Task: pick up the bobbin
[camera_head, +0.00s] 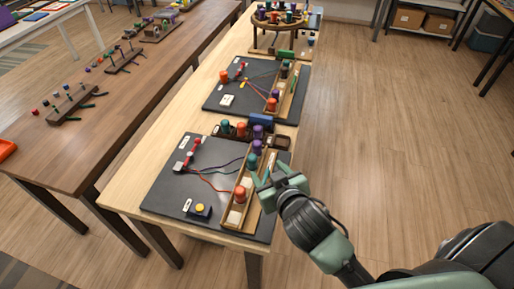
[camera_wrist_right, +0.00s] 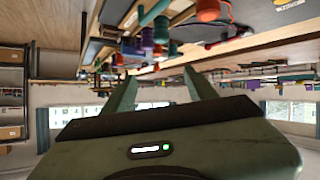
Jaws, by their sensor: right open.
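My right gripper (camera_head: 263,174) is open and empty at the right side of the near dark board, close to the teal bobbin (camera_head: 253,162). An orange bobbin (camera_head: 240,193) stands nearer the front in the same wooden rack (camera_head: 236,217). Purple bobbins (camera_head: 257,146) stand farther back. In the right wrist view the open fingers (camera_wrist_right: 163,88) have nothing between them. The orange bobbin (camera_wrist_right: 208,10) and a teal bobbin (camera_wrist_right: 155,12) show beyond them at the top. The pictures do not show which bobbin is meant. My left gripper is not in view.
Red and purple cords (camera_head: 212,172) run from a red post to the rack. A yellow button (camera_head: 199,208) sits at the board's front. A tray of bobbins (camera_head: 226,130) lies behind. A second dark board (camera_head: 222,98) stands farther back. The floor (camera_head: 390,150) at right is clear.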

